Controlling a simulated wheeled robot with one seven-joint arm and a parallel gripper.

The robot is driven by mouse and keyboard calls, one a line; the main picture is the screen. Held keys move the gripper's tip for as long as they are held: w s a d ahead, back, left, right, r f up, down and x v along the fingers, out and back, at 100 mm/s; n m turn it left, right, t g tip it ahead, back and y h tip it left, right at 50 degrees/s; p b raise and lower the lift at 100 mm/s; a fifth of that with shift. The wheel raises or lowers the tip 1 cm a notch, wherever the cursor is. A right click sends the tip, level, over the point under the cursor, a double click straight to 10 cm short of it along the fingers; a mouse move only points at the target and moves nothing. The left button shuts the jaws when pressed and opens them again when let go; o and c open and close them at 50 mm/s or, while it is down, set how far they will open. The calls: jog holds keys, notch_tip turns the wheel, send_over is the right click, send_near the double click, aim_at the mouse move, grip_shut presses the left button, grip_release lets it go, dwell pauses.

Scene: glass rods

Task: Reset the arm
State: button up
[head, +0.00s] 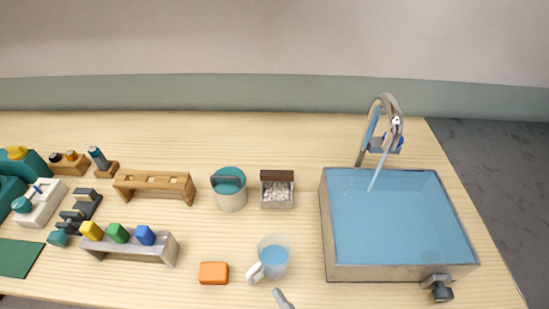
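My gripper cannot be made out in the head view, the only view given, so whether it is open or holds anything is hidden. A grey, rounded tip (283,298) shows at the bottom edge, right of the middle. I cannot tell what it belongs to.
A sink (331,240) with blue water and a running tap (387,100) stands right. A mug (275,262), orange block (214,273), teal-lidded pot (231,197), small filled box (277,197), wooden rack (155,181) and grey rack (130,255) with coloured pieces stand on the wooden table (290,135).

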jog(key=s+d+r+m+h, duration=0.1)
jog(key=s+d+m+h, duration=0.1)
jog(key=s+d+m, duration=0.2)
jog(key=s+d+r+m+t+h, duration=0.1)
jog(key=s+d+m+h, duration=0.2)
jog(key=d, duration=0.8)
jog(key=s+d+r+m+h, duration=0.2)
jog(key=s+d+m+h, duration=0.1)
jog(key=d, duration=0.4)
jog(key=shift+s+d+m, duration=0.2)
jog(key=shift+s+m, duration=0.6)
jog(key=shift+r, duration=0.1)
